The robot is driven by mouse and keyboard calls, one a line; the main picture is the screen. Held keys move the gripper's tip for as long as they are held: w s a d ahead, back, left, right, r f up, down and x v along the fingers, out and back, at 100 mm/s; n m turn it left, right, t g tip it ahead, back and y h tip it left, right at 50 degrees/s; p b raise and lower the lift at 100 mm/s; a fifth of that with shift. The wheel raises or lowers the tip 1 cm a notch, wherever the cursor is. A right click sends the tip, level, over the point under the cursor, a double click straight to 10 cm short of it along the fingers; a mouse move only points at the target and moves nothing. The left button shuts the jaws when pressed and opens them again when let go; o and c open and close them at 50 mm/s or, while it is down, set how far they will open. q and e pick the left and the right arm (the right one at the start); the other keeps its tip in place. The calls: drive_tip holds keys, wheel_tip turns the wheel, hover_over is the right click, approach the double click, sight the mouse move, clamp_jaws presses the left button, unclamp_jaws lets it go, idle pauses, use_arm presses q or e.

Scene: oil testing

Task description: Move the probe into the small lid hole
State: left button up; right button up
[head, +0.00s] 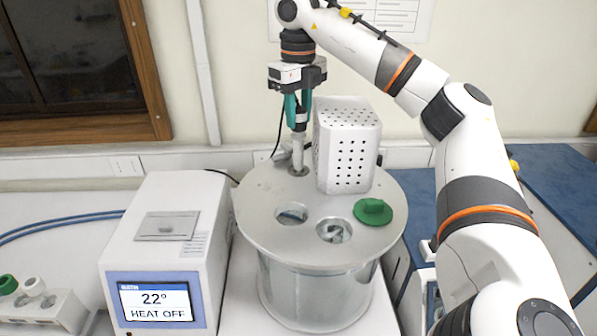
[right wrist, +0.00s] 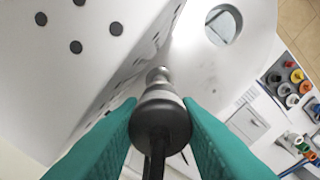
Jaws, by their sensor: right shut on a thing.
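My right gripper (head: 298,98) points down over the back of the round metal lid (head: 258,200). Its teal fingers are shut on the probe (head: 299,117), which has a dark upper part and a pale lower part. The probe hangs roughly upright, and its lower end is at the small lid hole (head: 298,171), beside the white perforated box. I cannot tell how far the tip goes in. In the right wrist view the probe (right wrist: 160,118) sits between both fingers, its far end close to the lid; the small hole is hidden there. My left gripper is not in view.
The white perforated box (head: 347,150) stands right of the probe. The lid also has two larger open holes (head: 292,214) and a green cap (head: 373,211). A white heater unit (head: 162,250) stands left. A rack (head: 45,310) is at lower left.

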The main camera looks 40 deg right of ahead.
sight(298, 135)
drive_tip(key=shift+f+b, duration=0.5)
drive_tip(key=shift+f, duration=0.65)
drive_tip(key=shift+f+b, duration=0.85)
drive_tip(key=shift+f, duration=0.55)
drive_tip(key=shift+r, duration=0.1)
drive_tip(key=o, duration=1.1)
drive_tip(key=shift+a, duration=0.2)
drive_tip(key=shift+d, duration=0.1)
